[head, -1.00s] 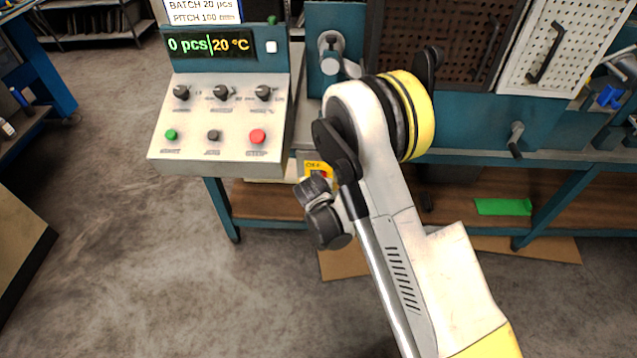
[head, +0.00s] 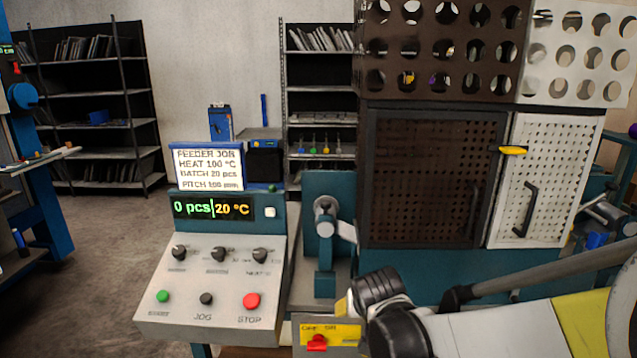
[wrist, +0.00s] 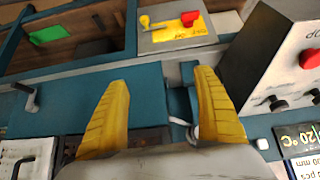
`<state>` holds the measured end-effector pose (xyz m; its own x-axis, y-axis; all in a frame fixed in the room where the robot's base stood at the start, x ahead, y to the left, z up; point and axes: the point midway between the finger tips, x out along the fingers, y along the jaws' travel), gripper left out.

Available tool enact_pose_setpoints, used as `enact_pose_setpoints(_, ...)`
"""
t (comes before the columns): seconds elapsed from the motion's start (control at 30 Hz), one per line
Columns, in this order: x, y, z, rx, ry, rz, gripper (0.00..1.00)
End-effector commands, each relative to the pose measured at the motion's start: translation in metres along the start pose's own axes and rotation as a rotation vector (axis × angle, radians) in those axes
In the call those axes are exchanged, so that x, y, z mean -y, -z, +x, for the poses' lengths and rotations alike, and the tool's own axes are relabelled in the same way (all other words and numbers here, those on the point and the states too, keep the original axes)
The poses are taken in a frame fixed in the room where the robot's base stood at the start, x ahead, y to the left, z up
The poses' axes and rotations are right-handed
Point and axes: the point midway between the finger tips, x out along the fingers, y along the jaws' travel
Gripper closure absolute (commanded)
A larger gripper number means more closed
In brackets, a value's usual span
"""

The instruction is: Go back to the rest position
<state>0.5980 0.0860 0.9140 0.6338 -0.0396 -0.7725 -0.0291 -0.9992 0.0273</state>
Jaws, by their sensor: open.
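My gripper (wrist: 160,105) shows in the wrist view as two yellow fingers, spread apart with nothing between them. Beyond them is the teal machine front; the view is turned, with the control panel at the right. In the head view my arm crosses the lower right, and the gripper's fingers cannot be made out there. A yellow switch box with a red switch (head: 317,343) is beside the arm, and it also shows in the wrist view (wrist: 178,32).
The control panel (head: 212,285) has knobs and green, black and red buttons; its display reads 0 pcs and 20 °C. Perforated doors (head: 435,180) stand behind the arm. Shelves (head: 85,100) line the back wall. The floor at left is open.

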Motion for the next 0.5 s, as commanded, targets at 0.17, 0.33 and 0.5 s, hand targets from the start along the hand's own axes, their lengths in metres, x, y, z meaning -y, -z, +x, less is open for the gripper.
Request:
enact_pose_setpoints(0.17,-0.041,-0.020,-0.077,0.026,0.005,0.001,0.21)
enact_pose_setpoints(0.33,-0.070,-0.057,-0.138,0.045,0.016,0.000,0.21)
enact_pose_setpoints(0.5,-0.087,-0.100,-0.179,0.059,0.028,-0.002,0.21)
